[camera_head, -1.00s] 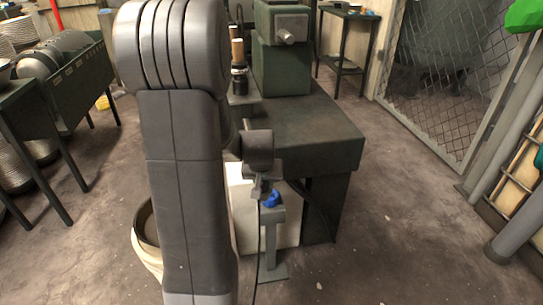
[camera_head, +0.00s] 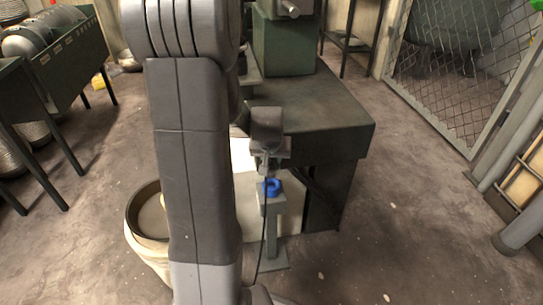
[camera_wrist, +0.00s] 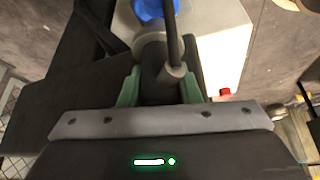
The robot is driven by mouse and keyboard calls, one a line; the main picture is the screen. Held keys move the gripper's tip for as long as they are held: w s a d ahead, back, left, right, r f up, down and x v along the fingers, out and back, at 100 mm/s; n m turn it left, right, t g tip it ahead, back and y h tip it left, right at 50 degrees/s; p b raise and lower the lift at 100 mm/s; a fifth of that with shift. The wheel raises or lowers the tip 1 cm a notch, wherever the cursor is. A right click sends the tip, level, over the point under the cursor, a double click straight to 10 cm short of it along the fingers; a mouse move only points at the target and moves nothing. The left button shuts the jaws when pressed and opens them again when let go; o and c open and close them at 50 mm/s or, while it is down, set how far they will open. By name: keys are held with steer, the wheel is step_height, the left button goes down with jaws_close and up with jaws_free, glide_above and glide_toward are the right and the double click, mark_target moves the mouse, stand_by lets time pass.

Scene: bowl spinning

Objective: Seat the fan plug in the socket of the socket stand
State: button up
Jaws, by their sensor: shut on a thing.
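My gripper (camera_head: 269,163) hangs in front of the dark green bench, just above the socket stand (camera_head: 273,212). The stand is a grey post on a flat foot, with a blue ring-shaped socket (camera_head: 271,187) on top. In the wrist view, my gripper (camera_wrist: 161,82) has its green fingers shut on the dark fan plug (camera_wrist: 152,55). A black cable runs from the plug across the view. The blue socket (camera_wrist: 154,9) shows just beyond the plug at the top edge. I cannot tell whether the plug's tip touches it.
The bench (camera_head: 320,120) stands close behind the stand, with a pale panel (camera_head: 245,165) at its front. A pale bin (camera_head: 149,225) stands at the left, partly behind my arm. A red part (camera_wrist: 225,92) shows in the wrist view.

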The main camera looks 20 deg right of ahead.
steer(key=shift+f+b, duration=1.7)
steer(key=shift+f, duration=0.8)
steer(key=shift+f+b, duration=0.4)
steer(key=o, duration=1.2)
steer(key=shift+s+r, duration=0.1)
steer(key=p+v, duration=0.5)
steer(key=v, duration=0.8)
steer(key=shift+s+a+r+p, duration=0.15)
steer(key=shift+a+r+p, duration=0.1)
steer(key=shift+p, duration=0.05)
